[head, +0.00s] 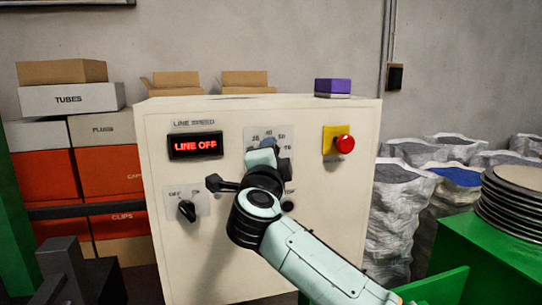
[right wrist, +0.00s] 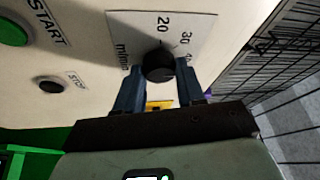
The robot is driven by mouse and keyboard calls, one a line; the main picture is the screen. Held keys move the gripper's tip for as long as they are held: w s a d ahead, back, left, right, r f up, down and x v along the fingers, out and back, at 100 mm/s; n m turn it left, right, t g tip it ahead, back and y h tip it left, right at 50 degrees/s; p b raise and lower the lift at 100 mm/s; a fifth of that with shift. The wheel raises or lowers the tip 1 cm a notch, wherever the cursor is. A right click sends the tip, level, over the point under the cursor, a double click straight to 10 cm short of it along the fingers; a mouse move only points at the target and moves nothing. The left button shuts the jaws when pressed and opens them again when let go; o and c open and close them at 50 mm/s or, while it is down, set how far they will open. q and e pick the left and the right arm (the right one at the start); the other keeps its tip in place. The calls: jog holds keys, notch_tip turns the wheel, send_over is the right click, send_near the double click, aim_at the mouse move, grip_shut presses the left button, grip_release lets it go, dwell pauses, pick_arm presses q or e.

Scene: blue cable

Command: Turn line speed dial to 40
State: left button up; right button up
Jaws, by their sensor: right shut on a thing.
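The line speed dial is a round black knob (right wrist: 158,66) on a pale scale plate (right wrist: 190,32) marked 20, 30 and further numbers partly hidden. I cannot make out where the knob points. The display (head: 195,145) reads LINE OFF in red. My left gripper is not clearly seen.
A black selector switch (head: 187,210) and a red button on yellow (head: 345,144) are on the panel (head: 230,255). The right wrist view shows a green START button (right wrist: 12,30) and a dark STOP button (right wrist: 48,85). Stacked boxes (head: 102,170) stand left, sacks (head: 400,205) right.

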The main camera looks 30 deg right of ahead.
jog(key=shift+r, duration=0.2)
jog(key=o, duration=1)
jog(key=shift+o, duration=0.2)
jog(key=shift+f, duration=0.15)
pick_arm(q)
jog(key=s+f+b, duration=0.3)
jog(key=s+f, duration=0.1)
jog(key=shift+s+f+g, duration=0.2)
jog(key=shift+s+g, duration=0.1)
jog(key=shift+s, duration=0.05)
pick_arm(e)
jog(key=v, duration=1.3)
jog(key=shift+a+f, duration=0.1)
